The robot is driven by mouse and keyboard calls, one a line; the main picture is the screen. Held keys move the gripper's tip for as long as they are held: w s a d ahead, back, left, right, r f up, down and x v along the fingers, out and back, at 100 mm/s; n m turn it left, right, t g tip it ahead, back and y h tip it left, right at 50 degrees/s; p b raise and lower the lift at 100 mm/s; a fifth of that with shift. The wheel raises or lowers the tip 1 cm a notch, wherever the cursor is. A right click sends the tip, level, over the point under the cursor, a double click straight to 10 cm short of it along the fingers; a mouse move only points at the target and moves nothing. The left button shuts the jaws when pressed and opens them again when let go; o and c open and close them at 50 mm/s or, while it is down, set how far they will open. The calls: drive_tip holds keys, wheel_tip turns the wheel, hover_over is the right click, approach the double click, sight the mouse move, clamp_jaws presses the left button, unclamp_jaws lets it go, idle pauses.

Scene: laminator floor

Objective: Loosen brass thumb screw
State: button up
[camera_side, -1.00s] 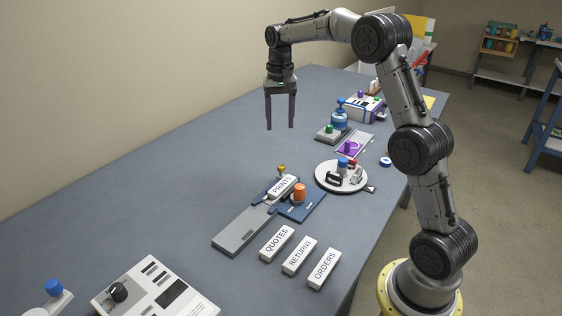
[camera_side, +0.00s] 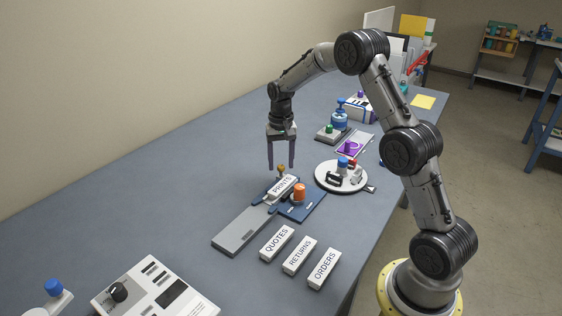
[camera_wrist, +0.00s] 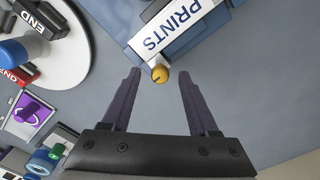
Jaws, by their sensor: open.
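The brass thumb screw (camera_side: 281,169) is a small gold knob at the far end of the blue fixture that carries the white PRINTS block (camera_side: 283,185). In the wrist view the brass screw (camera_wrist: 160,74) shows a dark slot and lies just beyond the fingertips, between their lines. My gripper (camera_side: 282,170) is open and empty, pointing down, with its fingers on either side of the screw in the side view. In the wrist view my gripper (camera_wrist: 158,75) shows a wide gap between its fingers. I cannot tell the exact height of the tips over the screw.
An orange knob (camera_side: 299,191) stands on a blue plate beside PRINTS. A white round tray (camera_side: 325,182) with small blocks is to the right. A grey bar (camera_side: 243,233) and QUOTES, RETURNS and ORDERS blocks lie nearer. The table left of the screw is clear.

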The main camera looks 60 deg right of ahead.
clamp_jaws()
idle(0.4)
drive_tip(key=n, duration=0.4)
drive_tip(key=shift+n, duration=0.4)
drive_tip(key=n, duration=0.4)
drive_tip(key=shift+n, duration=0.3)
drive_tip(key=n, duration=0.4)
drive_tip(key=shift+n, duration=2.2)
